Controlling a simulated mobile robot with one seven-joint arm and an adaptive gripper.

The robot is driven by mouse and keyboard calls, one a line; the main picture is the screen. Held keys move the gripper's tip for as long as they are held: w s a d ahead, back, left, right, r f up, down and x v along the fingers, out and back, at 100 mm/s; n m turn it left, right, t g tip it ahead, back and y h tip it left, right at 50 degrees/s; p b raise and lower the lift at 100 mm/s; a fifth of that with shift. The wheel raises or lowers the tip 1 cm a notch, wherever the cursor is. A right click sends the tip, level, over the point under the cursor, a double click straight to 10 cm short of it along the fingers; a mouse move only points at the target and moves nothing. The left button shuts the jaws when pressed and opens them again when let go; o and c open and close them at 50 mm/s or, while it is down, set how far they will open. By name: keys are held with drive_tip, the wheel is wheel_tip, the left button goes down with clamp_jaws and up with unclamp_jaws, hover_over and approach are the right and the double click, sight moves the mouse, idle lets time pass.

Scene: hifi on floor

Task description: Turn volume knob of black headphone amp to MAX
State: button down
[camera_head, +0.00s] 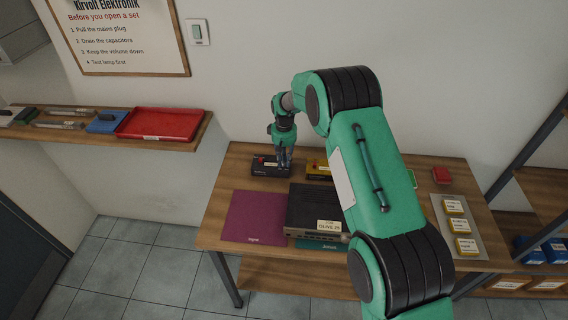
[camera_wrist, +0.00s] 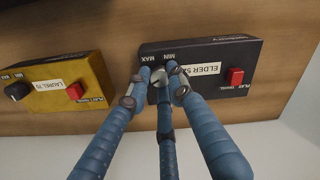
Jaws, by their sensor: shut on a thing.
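The black headphone amp (camera_head: 262,170) sits at the back left of the wooden workbench. In the wrist view the black amp (camera_wrist: 207,52) has a white label that reads "ELDER" with the rest partly hidden, a red switch (camera_wrist: 235,77), and MAX and MIN marks. My gripper (camera_head: 284,162) reaches down onto it; in the wrist view its blue fingers (camera_wrist: 161,80) are closed around the silver volume knob (camera_wrist: 155,94), just beside the MAX and MIN marks. The knob is mostly hidden by the fingers, so its pointer direction cannot be told.
A yellow amp (camera_wrist: 62,88) with its own knob and red switch stands beside the black one. A shelf with a red tray (camera_head: 160,124) is at left.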

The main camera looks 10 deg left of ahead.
sight(284, 162)
drive_tip(key=m+b, duration=0.1)
drive_tip(key=m, duration=0.4)
drive_tip(key=shift+m+b, duration=0.3)
drive_tip(key=shift+b, duration=0.05)
drive_tip(key=m+b, duration=0.1)
drive_tip(key=m, duration=0.4)
drive_tip(key=shift+r+m, duration=0.1)
drive_tip(key=shift+m, duration=0.2)
drive_tip(key=c, duration=1.5)
unclamp_jaws()
drive_tip(key=shift+c, duration=0.2)
wheel_tip(284, 162, up, 12)
